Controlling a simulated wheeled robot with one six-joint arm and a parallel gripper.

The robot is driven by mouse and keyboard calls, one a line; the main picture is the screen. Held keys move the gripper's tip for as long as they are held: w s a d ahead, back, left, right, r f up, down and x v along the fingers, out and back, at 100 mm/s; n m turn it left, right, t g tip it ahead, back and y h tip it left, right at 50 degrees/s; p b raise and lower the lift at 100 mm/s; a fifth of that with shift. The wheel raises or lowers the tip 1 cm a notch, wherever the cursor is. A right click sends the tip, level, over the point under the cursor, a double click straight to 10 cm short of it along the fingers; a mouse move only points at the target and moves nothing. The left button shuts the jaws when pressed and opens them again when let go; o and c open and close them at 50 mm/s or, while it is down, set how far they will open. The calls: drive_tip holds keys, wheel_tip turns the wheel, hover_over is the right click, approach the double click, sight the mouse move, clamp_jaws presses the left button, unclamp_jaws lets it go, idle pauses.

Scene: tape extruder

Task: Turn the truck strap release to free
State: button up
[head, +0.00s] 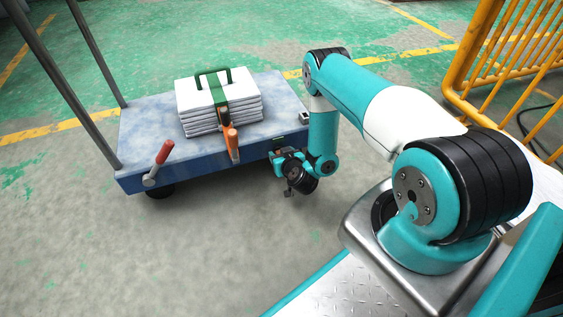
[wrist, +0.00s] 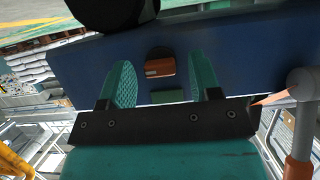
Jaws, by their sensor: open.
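The truck is a flat cart with a blue deck (head: 150,125). A green strap (head: 217,92) runs over a white stack on it. An orange lever (head: 232,145) at the strap's front end hangs over the deck's front edge; it looks like the release. My gripper (head: 288,187) is low by the cart's front right corner, right of this lever. In the wrist view, its teal fingers are open and empty. Between them, beyond the tips, a small orange-brown block (wrist: 160,67) shows on the blue face, with a green patch (wrist: 167,96) beside it. Contact cannot be told.
A red-handled lever (head: 163,153) stands at the cart's front left; a grey fitting with an orange-red handle (wrist: 300,155) shows at the wrist view's right. Metal posts (head: 96,55) rise at the cart's left. A yellow railing (head: 488,75) stands right. The floor in front is clear.

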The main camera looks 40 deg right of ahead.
drive_tip(key=shift+w, duration=0.1)
idle(0.3)
drive_tip(key=c, duration=0.9)
drive_tip(key=shift+r+p, duration=0.1)
drive_tip(key=shift+p, duration=0.25)
